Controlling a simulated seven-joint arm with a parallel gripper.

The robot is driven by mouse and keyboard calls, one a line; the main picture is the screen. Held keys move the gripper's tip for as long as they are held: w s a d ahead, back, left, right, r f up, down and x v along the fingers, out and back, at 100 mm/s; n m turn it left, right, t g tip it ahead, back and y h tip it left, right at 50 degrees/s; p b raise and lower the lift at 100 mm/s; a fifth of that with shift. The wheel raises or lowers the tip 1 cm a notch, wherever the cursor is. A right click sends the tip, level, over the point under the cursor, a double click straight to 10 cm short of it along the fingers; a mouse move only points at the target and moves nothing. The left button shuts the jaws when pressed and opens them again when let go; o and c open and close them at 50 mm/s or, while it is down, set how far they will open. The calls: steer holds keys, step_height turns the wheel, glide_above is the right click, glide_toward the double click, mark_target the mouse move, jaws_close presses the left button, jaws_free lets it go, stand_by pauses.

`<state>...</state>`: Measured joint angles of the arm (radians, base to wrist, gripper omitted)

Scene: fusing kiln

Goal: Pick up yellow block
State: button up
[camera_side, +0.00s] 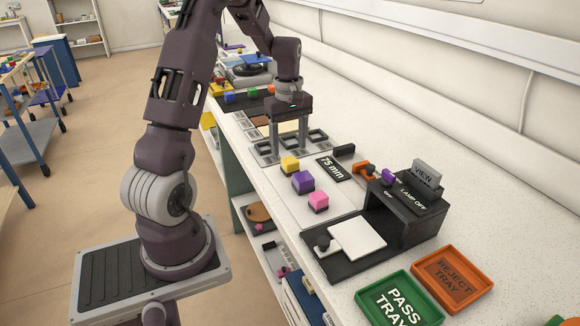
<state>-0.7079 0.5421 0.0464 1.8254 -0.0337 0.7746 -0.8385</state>
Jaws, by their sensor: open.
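The yellow block (290,165) sits on the pale worktop, at the far end of a short row with a purple block (303,182) and a pink block (318,202). My gripper (288,150) points down above the grey frame with square openings, behind and slightly left of the yellow block in the picture. Its two fingers are apart, with nothing seen between them. The yellow block stands clear of the fingers.
A black "75 mm" plate (331,168) lies right of the blocks. A black lamp stand (400,215) with a white plate (357,240) is nearer. The green pass tray (375,311) and orange reject tray (485,277) are in front. More coloured blocks lie behind my gripper.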

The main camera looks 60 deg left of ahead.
mark_target(290, 160)
step_height(290, 160, down, 6)
steer(key=shift+w+d, duration=0.1)
steer(key=shift+w, duration=0.05)
jaws_close()
